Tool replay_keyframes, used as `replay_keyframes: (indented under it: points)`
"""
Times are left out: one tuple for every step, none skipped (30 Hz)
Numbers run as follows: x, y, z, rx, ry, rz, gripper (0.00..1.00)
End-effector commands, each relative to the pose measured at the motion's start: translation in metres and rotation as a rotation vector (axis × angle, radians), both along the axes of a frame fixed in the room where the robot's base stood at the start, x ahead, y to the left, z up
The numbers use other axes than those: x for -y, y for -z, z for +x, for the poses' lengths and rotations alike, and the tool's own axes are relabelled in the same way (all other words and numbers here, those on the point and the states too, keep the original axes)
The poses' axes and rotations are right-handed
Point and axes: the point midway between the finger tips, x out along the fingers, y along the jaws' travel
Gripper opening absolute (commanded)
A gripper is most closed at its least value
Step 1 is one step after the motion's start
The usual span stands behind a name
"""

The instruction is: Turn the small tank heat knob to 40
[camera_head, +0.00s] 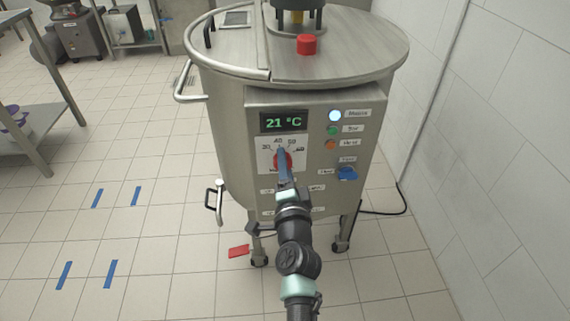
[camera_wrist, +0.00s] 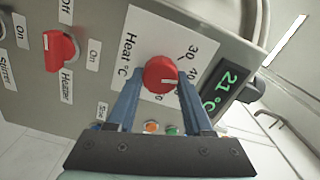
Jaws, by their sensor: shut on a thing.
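The heat knob (camera_wrist: 160,75) is a round red knob on a white "Heat °C" dial plate (camera_wrist: 140,30) on the tank's front panel. In the head view the knob (camera_head: 283,160) shows partly behind my gripper (camera_head: 284,165). In the wrist view the blue fingers of my gripper (camera_wrist: 160,95) are shut on the knob, one on each side. The knob's white mark points right, roughly toward the 40; the fingers cover part of the scale. The green display (camera_head: 283,122) reads 21 °C.
The wrist view shows a red heater switch (camera_wrist: 60,50). A red button (camera_head: 306,44) is on the lid. A tiled wall (camera_head: 500,120) is close on the right; the left floor is open.

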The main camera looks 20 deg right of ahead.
Motion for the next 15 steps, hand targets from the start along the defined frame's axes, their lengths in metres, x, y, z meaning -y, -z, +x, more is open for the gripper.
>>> replay_keyframes:
  points:
    - [-0.0003,0.0009,-0.0001,0.004,0.0,0.022,0.0]
    - [-0.0003,0.001,-0.0001,0.007,0.0,0.032,0.0]
    - [-0.0003,0.0011,-0.0002,0.011,0.0,0.046,0.0]
    - [-0.0003,0.0012,-0.0002,0.014,0.0,0.055,0.0]
    - [-0.0001,0.0013,-0.0003,0.016,0.0,0.063,0.0]
    - [-0.0002,0.0013,-0.0002,0.019,0.0,0.073,0.0]
    - [-0.0001,0.0014,-0.0003,0.02,0.0,0.078,0.0]
    - [-0.0001,0.0014,-0.0003,0.021,0.0,0.082,0.0]
    - [-0.0001,0.0015,-0.0003,0.023,0.0,0.087,0.0]
    - [-0.0001,0.0016,-0.0003,0.024,0.0,0.09,0.0]
    - [-0.0001,0.0016,-0.0003,0.024,0.0,0.093,0.0]
    - [-0.0001,0.0016,-0.0003,0.025,0.0,0.095,0.0]
    - [-0.0001,0.0016,-0.0003,0.025,0.0,0.096,0.0]
    - [0.0,0.0016,-0.0003,0.026,0.0,0.097,0.0]
    - [0.0,0.0016,-0.0003,0.026,0.0,0.098,0.0]
